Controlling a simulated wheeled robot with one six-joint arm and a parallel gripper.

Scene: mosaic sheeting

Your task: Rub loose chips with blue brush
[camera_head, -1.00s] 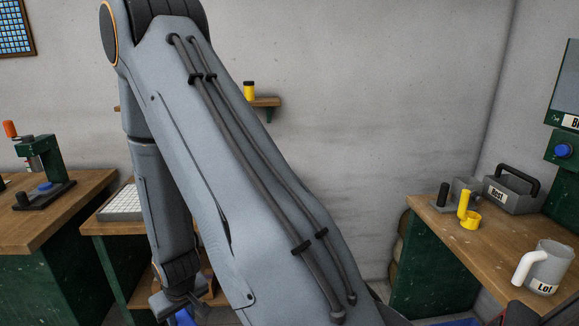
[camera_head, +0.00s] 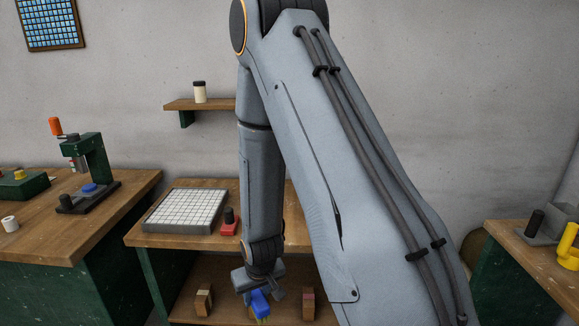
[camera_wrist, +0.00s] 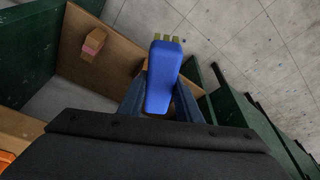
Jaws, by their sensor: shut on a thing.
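The blue brush (camera_head: 259,300) is in my gripper (camera_head: 260,286), below the front of the middle bench. In the wrist view the blue brush (camera_wrist: 163,75) fills the space between my gripper's fingers (camera_wrist: 160,98), with its short yellow-green bristles pointing away from the gripper. The gripper is shut on its blue body. A white gridded mosaic sheet (camera_head: 186,208) on a grey block lies on the middle bench, left of my arm and above the brush. I cannot make out loose chips on it.
A red block with a black knob (camera_head: 229,222) stands beside the mosaic sheet. Small wooden blocks (camera_head: 204,301) sit on the lower shelf. A green press (camera_head: 86,175) stands on the left bench. A right bench (camera_head: 520,245) holds a yellow item (camera_head: 568,247). My arm hides part of the middle bench.

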